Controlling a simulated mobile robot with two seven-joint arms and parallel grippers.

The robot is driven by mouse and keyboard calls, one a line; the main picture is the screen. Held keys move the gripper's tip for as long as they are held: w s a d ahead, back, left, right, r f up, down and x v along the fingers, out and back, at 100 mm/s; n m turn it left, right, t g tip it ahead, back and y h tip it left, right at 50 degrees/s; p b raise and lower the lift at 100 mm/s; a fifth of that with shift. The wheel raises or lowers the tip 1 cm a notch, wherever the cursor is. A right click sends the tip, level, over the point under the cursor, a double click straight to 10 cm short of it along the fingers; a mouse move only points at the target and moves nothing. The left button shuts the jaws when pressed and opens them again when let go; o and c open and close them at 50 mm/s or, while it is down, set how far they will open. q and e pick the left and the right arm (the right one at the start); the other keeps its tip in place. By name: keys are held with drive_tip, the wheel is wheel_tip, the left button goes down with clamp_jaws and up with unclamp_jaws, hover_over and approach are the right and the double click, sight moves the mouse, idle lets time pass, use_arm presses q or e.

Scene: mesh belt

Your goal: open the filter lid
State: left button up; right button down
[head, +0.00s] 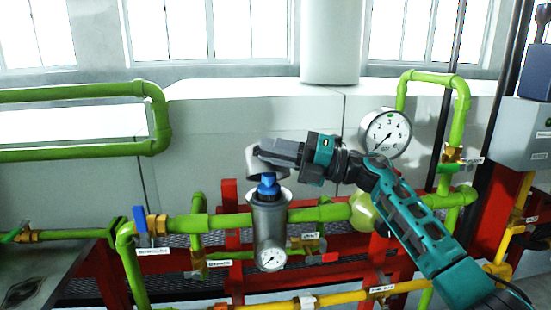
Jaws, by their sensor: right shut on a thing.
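The filter housing (268,222) is a grey upright cylinder on the green pipe, with a small round gauge on its lower front. A blue piece (268,185) sticks up out of its top. The grey filter lid (253,163) is up above the housing, tilted, with the blue piece showing below it. My right gripper (272,152) reaches in from the right and is shut on the lid; its fingers hide part of it. My left gripper is not in view.
Green pipes run left and right of the housing on a red frame (231,250). A blue-handled valve (141,222) stands to the left. A large gauge (386,134) is close behind my right arm. A yellow pipe (345,297) runs low in front. Free room lies above the housing.

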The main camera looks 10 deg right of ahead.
drive_tip(key=shift+w, duration=0.2)
idle(0.3)
drive_tip(key=c, duration=1.2)
unclamp_jaws()
drive_tip(key=shift+o, duration=0.2)
